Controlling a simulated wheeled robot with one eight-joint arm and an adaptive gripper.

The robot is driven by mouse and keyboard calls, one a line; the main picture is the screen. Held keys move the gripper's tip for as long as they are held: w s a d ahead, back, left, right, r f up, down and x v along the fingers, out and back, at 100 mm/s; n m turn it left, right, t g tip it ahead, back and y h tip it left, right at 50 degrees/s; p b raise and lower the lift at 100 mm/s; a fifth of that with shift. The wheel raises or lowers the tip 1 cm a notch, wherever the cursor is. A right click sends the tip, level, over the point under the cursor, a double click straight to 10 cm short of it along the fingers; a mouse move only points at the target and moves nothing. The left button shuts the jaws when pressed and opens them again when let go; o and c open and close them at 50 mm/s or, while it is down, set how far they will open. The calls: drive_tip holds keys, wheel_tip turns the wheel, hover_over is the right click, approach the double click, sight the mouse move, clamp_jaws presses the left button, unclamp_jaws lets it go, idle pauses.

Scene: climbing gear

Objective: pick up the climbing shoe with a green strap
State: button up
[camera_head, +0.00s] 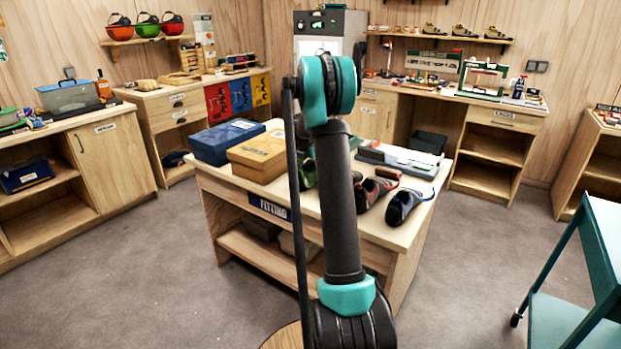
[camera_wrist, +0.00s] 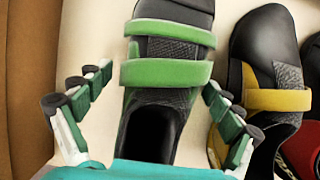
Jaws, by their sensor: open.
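The climbing shoe with green straps (camera_wrist: 165,72) is dark with two green bands and lies on the table top in the wrist view. Its opening faces the bottom of the picture. My gripper (camera_wrist: 158,88) is open, with one finger on each side of the shoe, and holds nothing. I cannot tell how far the fingertips are above the table. In the head view, a bit of the green shoe (camera_head: 307,174) shows left of my arm; my arm hides most of that spot and my gripper.
A shoe with a yellow strap (camera_wrist: 277,100) lies close to the right finger, with a red shoe (camera_wrist: 303,150) beyond it. A blue box (camera_head: 225,140) and a tan box (camera_head: 258,155) stand left on the fitting table (camera_head: 250,189). A dark blue shoe (camera_head: 405,205) lies at right.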

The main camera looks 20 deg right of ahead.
drive_tip(key=shift+w+d+f, duration=0.1)
drive_tip(key=shift+d+f, duration=0.05)
drive_tip(key=shift+f, duration=0.15)
drive_tip(key=c, duration=1.5)
drive_tip(key=shift+r, duration=0.15)
wheel_tip(320, 180, up, 20)
